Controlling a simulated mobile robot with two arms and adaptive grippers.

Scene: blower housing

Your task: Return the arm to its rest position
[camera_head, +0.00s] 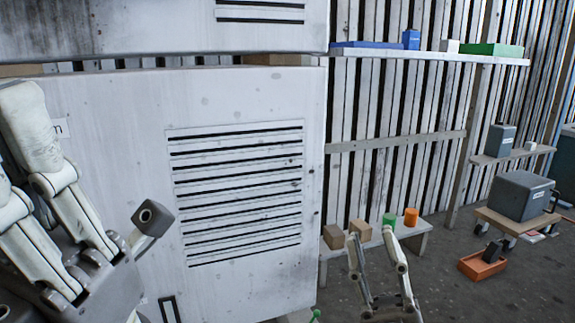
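My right gripper (371,236) rises from the bottom edge, right of the white louvred housing. Its two pale fingers point up and stand apart, with nothing between them that I can see it hold. Its tips overlap the low bench in the picture; whether they touch anything I cannot tell. My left gripper (35,165) is close to the camera at the left edge, in front of the housing, and is cut off by the frame.
The white louvred housing (240,95) fills the left and middle. A low bench (415,232) carries brown boxes (333,237), a green cylinder (389,219) and an orange cylinder (411,217). An upper shelf (430,55), a cart with a grey case (520,195) and an orange bin (482,266) stand right. Floor (450,295) is free.

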